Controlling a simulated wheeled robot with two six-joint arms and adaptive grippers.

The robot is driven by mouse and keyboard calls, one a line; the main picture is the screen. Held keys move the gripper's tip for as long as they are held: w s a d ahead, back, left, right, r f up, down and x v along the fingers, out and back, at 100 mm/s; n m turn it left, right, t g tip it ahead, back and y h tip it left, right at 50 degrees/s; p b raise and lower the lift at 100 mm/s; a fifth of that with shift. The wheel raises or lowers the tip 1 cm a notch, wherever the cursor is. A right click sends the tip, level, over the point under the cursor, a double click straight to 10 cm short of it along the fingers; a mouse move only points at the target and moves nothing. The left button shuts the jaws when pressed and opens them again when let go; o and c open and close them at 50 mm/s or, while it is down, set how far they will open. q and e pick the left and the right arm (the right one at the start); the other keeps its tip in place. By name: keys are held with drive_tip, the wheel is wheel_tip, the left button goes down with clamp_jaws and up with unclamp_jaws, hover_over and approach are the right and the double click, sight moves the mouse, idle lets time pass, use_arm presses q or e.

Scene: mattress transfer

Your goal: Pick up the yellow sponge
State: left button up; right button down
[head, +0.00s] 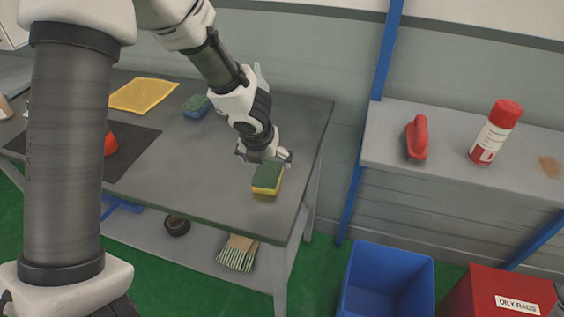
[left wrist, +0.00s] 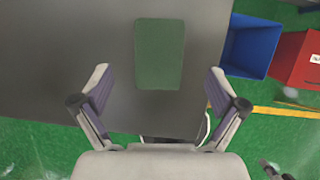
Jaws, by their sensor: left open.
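The yellow sponge (head: 267,179) has a green top layer and lies on the grey table (head: 210,185) near its right front edge. In the left wrist view its green top (left wrist: 159,54) shows beyond the fingertips, roughly centred between them. My left gripper (head: 264,158) is just behind and above the sponge in the head view. Its two fingers (left wrist: 159,80) are spread wide in the left wrist view, with nothing held between them. My right gripper is not in view.
A blue sponge (head: 196,106) and a yellow cloth (head: 143,95) lie farther back on the table. A blue bin (head: 388,280) and a red oily-rags bin (head: 500,293) stand on the floor at right. A shelf (head: 450,150) holds a red-handled brush (head: 417,138) and a spray can (head: 495,132).

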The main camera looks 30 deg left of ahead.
sight(267, 173)
use_arm(q)
drive_tip(key=shift+s+f+b, duration=0.25)
drive_tip(key=shift+f+b, duration=0.45)
drive_tip(key=shift+f, duration=0.55)
drive_tip(key=x, duration=0.2)
drive_tip(key=b+x, duration=0.1)
drive_tip(key=x, duration=0.1)
drive_tip(key=shift+w+a+f, duration=0.15)
drive_tip(key=shift+w+f, duration=0.05)
drive_tip(key=shift+w, duration=0.35)
drive_tip(key=shift+s+r, duration=0.2)
drive_tip(key=shift+s, duration=0.2)
drive_tip(key=shift+w+f+b, duration=0.2)
drive_tip(key=shift+f+b, duration=0.1)
drive_tip(key=shift+f, duration=0.05)
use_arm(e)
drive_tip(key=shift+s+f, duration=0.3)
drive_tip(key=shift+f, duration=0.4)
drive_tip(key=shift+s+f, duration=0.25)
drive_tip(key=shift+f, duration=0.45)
use_arm(q)
drive_tip(key=shift+s, duration=0.1)
drive_tip(key=c, duration=0.8)
